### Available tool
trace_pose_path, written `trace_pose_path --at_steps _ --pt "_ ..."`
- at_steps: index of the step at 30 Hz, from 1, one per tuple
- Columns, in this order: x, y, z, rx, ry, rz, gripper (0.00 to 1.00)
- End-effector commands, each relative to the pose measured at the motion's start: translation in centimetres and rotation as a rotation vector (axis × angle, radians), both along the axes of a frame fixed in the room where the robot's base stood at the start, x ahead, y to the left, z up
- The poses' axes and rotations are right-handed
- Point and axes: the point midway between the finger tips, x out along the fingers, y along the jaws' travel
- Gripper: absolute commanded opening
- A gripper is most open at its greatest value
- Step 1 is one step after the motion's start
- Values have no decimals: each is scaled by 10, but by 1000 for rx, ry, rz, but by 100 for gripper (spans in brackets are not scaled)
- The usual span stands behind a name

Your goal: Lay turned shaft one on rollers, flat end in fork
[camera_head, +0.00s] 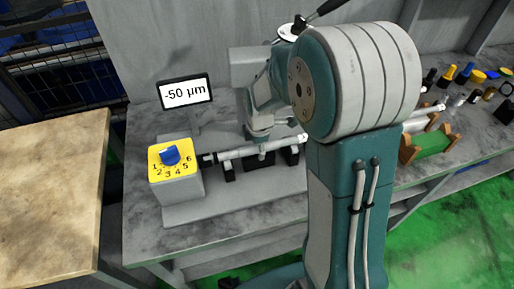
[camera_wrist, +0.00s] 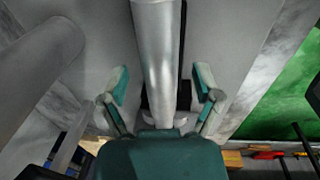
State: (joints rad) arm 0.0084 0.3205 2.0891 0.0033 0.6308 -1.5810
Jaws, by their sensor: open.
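A pale metal shaft (camera_head: 240,152) lies level across dark supports (camera_head: 230,172) on the grinder, which I take to be the rollers. Its left end meets a dark piece (camera_head: 208,159) beside the dial box, likely the fork; whether the flat sits in it is too small to tell. In the wrist view the shaft (camera_wrist: 158,50) runs lengthwise between my gripper's (camera_wrist: 162,84) two teal fingers. The fingers are spread with a gap on each side of the shaft. In the head view my arm hides part of the shaft and most of the gripper.
A dial box (camera_head: 172,160) with a blue knob stands left of the shaft. A display (camera_head: 185,93) behind it reads -50 µm. To the right are a green and wooden cradle (camera_head: 427,142) and several small items. A large grey cylinder (camera_wrist: 35,70) is close by in the wrist view.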

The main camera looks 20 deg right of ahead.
Motion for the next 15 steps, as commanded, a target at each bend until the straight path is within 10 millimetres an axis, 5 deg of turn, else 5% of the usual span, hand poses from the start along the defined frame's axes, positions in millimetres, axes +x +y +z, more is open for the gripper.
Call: trace_pose_path --at_steps 6,11,15 --pt "0 2 0 -2 -1 0 77" --pt "0 2 0 -2 -1 0 6" --pt "1 3 0 -2 -2 0 0"
